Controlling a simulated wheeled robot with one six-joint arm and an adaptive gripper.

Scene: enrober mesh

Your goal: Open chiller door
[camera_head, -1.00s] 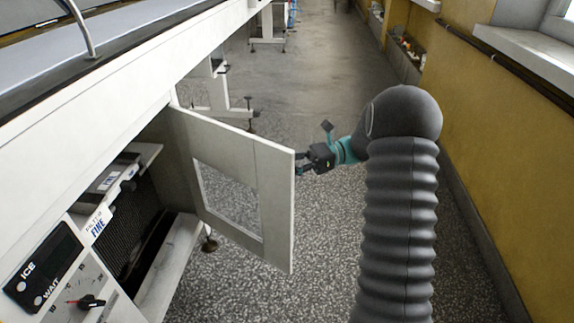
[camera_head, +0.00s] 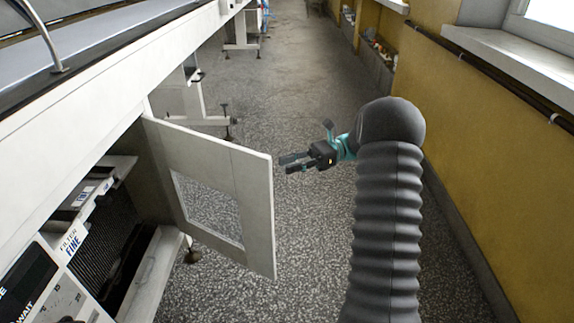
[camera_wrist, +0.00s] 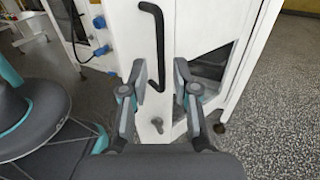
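The chiller door (camera_head: 255,205) is a white panel with a window opening. It stands swung out from the white cabinet, with the chiller's dark interior showing at left. My gripper (camera_head: 281,164) is just right of the door's free edge, with a small gap in the picture. A black bar handle (camera_wrist: 153,40) on a white panel (camera_wrist: 170,70) shows beyond and between the fingers. A dark knob (camera_wrist: 157,124) sits below the handle.
A long white machine (camera_head: 75,140) runs along the left. A yellow wall (camera_head: 490,150) with a window sill bounds the right. The speckled floor (camera_head: 285,80) between them is clear ahead. Blue fittings (camera_wrist: 102,50) show left of the panel in the wrist view.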

